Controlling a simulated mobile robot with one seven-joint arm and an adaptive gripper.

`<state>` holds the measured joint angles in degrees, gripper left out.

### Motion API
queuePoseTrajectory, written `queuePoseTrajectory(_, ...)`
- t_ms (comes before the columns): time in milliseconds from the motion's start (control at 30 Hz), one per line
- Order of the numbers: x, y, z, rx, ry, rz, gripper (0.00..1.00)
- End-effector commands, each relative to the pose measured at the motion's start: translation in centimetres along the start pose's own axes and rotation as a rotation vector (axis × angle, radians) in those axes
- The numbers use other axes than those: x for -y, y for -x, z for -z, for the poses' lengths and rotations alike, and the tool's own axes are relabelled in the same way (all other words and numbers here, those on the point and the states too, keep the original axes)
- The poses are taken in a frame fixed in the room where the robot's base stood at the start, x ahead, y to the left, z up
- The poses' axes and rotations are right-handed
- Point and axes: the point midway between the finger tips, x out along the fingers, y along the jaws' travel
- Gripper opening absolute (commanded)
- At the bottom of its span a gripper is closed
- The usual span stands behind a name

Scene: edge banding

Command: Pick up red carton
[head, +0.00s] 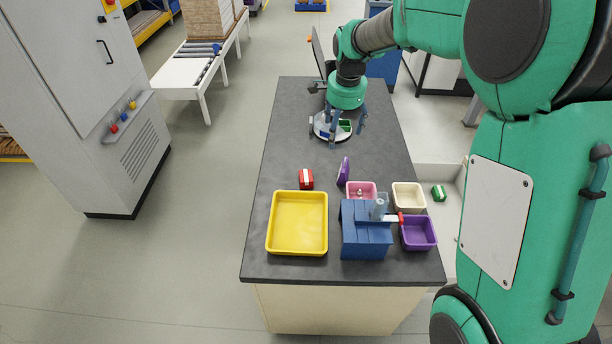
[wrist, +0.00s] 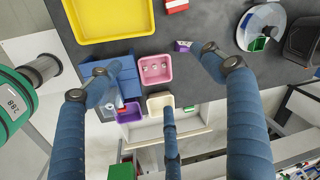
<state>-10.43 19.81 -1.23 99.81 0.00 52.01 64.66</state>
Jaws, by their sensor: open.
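The red carton (head: 306,179) is a small red box with a white band. It stands on the dark table just beyond the yellow tray (head: 272,245). In the wrist view the red carton (wrist: 177,5) shows at the top edge, partly cut off. My gripper (head: 346,128) is open, with its blue fingers spread. It hangs over the far part of the table near a round pale plate (head: 319,128), beyond and to the right of the carton, and holds nothing. In the wrist view the fingers of my gripper (wrist: 162,85) are wide apart.
A purple carton (head: 343,170) stands right of the red one. Nearer are a pink bin (head: 352,186), cream bin (head: 408,188), purple bin (head: 418,243) and blue stepped block (head: 365,245). A green carton (head: 439,193) lies off the table's right side. The table's left strip is clear.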

Motion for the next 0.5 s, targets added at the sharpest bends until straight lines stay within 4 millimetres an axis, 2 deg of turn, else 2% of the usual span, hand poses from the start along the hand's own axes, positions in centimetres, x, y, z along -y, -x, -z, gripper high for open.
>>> queuePoseTrajectory(200,4.0,-4.1,0.0,0.017,-0.101,-0.035,0.8)
queuePoseTrajectory(500,8.5,-10.6,-0.5,0.032,-0.245,-0.083,0.8)
